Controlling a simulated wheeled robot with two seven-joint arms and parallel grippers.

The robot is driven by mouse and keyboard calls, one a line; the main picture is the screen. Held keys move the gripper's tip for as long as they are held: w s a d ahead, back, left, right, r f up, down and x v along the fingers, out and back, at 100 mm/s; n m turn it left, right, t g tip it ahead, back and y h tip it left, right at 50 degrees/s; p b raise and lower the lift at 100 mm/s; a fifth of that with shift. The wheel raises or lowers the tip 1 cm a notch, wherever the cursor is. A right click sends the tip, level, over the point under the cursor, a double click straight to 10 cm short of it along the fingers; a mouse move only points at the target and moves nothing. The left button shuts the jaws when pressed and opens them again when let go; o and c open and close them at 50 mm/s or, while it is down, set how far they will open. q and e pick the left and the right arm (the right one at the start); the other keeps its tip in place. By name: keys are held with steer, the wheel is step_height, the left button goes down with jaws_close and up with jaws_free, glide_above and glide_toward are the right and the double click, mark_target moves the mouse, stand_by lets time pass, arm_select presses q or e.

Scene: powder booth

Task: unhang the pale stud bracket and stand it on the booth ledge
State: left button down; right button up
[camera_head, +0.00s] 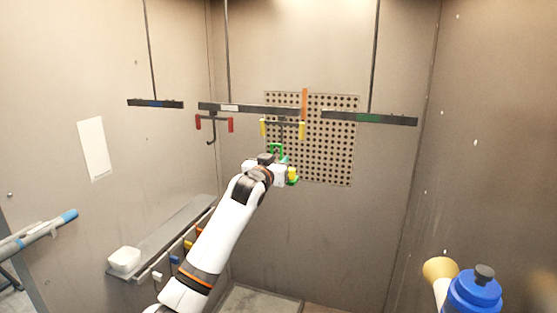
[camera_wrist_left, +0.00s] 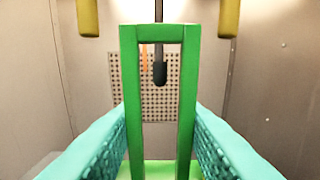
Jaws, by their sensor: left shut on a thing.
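The booth ledge (camera_head: 190,222) runs along the left wall. My right gripper is not in view.
A white box (camera_head: 124,260) sits on the ledge's near end; coloured tags line its front. Another hook (camera_head: 211,128) with red ends hangs left of the bracket. Side bars (camera_head: 369,118) hang on rods. A blue bottle (camera_head: 473,294) stands lower right. Much of the ledge is bare.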

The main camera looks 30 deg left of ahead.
arm_select(q)
steer(key=v, duration=0.7)
steer(key=shift+p, duration=0.45)
stand_by(0.6)
steer(key=s+d+f+m+h+b, duration=0.15)
steer(key=s+d+f, duration=0.25)
steer(key=d+f, duration=0.45)
steer(key=s+d+f+m+h+b, duration=0.1)
steer(key=s+d+f+h+b, duration=0.25)
steer(key=f, duration=0.75)
steer(key=s+d+f+b, duration=0.1)
steer(key=s+d+f, duration=0.2)
steer(key=s, duration=0.3)
steer(key=s+d+f+b, duration=0.2)
steer(key=s+d+f, duration=0.2)
steer(key=s, duration=0.3)
steer(key=s+d+f+y+b, duration=0.1)
steer(key=s+d+f+b, duration=0.1)
steer(key=s+d+f, duration=0.2)
steer(key=s, duration=0.3)
